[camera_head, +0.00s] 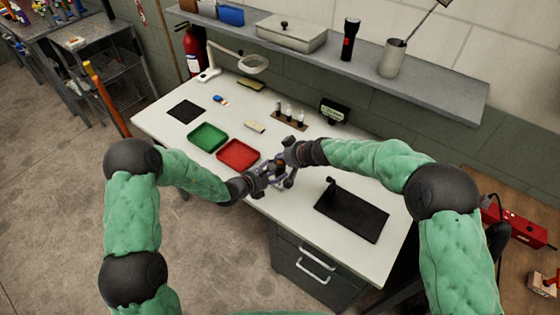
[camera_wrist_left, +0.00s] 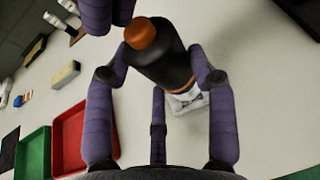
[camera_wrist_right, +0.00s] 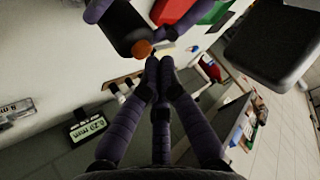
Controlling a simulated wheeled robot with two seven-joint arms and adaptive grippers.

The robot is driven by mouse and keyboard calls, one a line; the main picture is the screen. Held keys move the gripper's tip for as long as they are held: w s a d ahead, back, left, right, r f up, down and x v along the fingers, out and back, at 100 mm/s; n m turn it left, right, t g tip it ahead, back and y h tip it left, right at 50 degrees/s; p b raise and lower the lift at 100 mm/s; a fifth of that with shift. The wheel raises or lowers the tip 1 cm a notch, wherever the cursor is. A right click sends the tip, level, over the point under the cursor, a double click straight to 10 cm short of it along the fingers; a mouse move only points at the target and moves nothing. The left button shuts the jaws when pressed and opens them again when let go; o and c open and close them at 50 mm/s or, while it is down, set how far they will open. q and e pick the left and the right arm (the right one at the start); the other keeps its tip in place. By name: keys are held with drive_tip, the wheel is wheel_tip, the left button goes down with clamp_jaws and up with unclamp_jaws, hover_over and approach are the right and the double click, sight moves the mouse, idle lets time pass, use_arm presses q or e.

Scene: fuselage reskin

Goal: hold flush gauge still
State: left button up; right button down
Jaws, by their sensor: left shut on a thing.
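A black cylinder with an orange end, which I take for the flush gauge (camera_wrist_left: 165,62), is between the fingers of my left gripper (camera_wrist_left: 160,75). It also shows in the right wrist view (camera_wrist_right: 122,27), tilted. In the head view my left gripper (camera_head: 262,180) is above the table's front edge, and the gauge is mostly hidden by fingers. My right gripper (camera_wrist_right: 156,64) has its fingertips together beside the orange end, with nothing seen between them. In the head view the right gripper (camera_head: 285,165) is close to the left one. A small display (camera_wrist_right: 88,128) reads about 0.20 mm.
A green tray (camera_head: 208,137) and a red tray (camera_head: 238,155) lie on the white table (camera_head: 270,215) left of the grippers. A black mat (camera_head: 350,212) with an upright black piece lies to the right. A rack of small bottles (camera_head: 289,120) stands behind. A shelf (camera_head: 420,87) runs along the wall.

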sight(282, 162)
drive_tip(key=shift+f, duration=0.5)
idle(0.7)
drive_tip(key=shift+r, duration=0.9)
drive_tip(key=shift+r, duration=0.1)
drive_tip(key=shift+r, duration=2.45)
use_arm(q)
drive_tip(key=o, duration=1.5)
